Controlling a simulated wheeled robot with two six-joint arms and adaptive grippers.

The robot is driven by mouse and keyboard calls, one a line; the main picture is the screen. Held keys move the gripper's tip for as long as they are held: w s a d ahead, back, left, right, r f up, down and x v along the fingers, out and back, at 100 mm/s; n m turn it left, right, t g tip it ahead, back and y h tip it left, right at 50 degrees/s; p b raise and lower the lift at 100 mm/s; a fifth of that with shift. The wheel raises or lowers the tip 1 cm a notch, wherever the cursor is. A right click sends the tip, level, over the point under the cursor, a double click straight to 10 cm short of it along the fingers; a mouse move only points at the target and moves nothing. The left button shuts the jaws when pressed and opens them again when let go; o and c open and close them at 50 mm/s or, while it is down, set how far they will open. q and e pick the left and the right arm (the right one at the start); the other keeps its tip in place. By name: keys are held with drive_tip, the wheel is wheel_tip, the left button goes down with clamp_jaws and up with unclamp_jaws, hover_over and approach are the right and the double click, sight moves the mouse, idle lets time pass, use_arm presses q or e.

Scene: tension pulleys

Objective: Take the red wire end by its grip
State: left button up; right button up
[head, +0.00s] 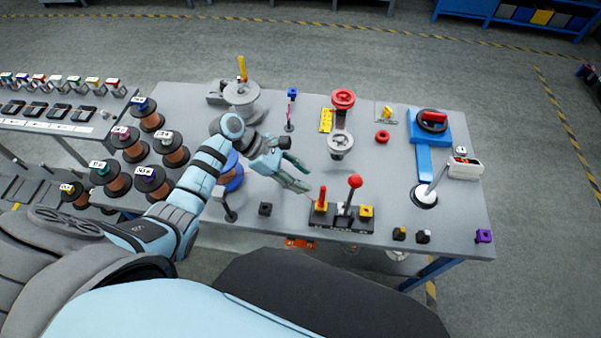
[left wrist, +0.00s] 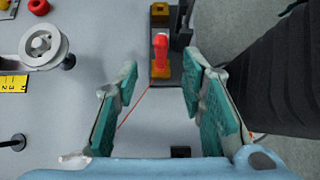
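The red wire end's grip (head: 322,194) stands upright in a yellow block on a black base plate (head: 335,222) near the table's front edge. In the left wrist view the red grip (left wrist: 160,46) lies ahead of the fingers, roughly in line with the gap between them. A thin red wire (left wrist: 135,104) runs from near the block back toward the left finger. My left gripper (head: 302,178) is open and empty, just left of the red grip in the head view and apart from it. Its spread fingers also show in the left wrist view (left wrist: 162,85). My right gripper is not in view.
A red-knobbed lever (head: 354,182) and a second yellow block (head: 366,212) share the base plate. A handwheel pulley (head: 340,146) stands behind. Wire spools (head: 152,180) stand at left. A small black block (head: 265,209) lies left of the base; bare table lies between.

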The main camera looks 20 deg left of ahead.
sight(323, 192)
use_arm(q)
drive_tip(key=b+x, duration=0.5)
drive_tip(key=x, duration=0.4)
drive_tip(key=shift+r, duration=0.1)
drive_tip(key=shift+s, duration=0.1)
clamp_jaws()
idle(0.4)
